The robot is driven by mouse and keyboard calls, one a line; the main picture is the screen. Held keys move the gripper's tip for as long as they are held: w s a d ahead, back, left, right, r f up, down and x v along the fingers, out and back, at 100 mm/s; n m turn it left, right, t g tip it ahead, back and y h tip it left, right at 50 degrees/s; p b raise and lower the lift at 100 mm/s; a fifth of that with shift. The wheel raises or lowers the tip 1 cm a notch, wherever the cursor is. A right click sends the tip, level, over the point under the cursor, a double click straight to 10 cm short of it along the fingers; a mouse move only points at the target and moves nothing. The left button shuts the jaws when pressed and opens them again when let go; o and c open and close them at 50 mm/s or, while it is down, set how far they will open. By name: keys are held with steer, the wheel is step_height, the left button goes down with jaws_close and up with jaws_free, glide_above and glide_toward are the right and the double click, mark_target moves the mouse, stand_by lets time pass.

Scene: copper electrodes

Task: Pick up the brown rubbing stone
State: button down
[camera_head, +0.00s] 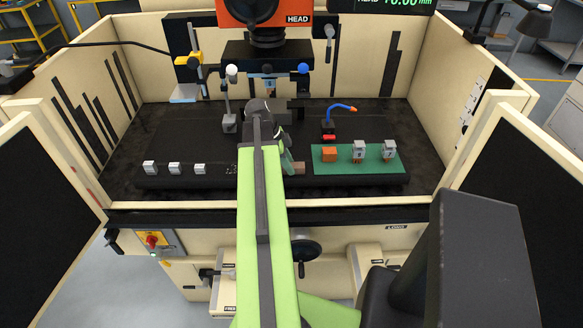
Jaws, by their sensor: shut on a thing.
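The brown rubbing stone (299,168) is a small brown block at the left edge of the green mat, low over the dark machine table. My gripper (290,165) reaches over the table from the front and is shut on the stone. The stone sticks out to the right of my jaws. My green arm hides part of the gripper and the table to its left. Whether the stone touches the table is too small to tell.
The green mat (345,169) holds an orange block (329,154) and two grey-topped electrodes (358,151), (388,150). Several small pale blocks (174,168) stand at the left. The orange machine head (265,13) hangs behind. A blue hose (338,109) rises behind the mat.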

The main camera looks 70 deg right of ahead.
mark_target(296, 165)
steer(key=shift+r+p, duration=0.5)
step_height(296, 165, up, 4)
steer(key=p, duration=0.4)
steer(key=s+a+r+p, duration=0.2)
steer(key=s+r+p, duration=0.4)
steer(key=s, duration=0.5)
steer(key=shift+s+r, duration=0.25)
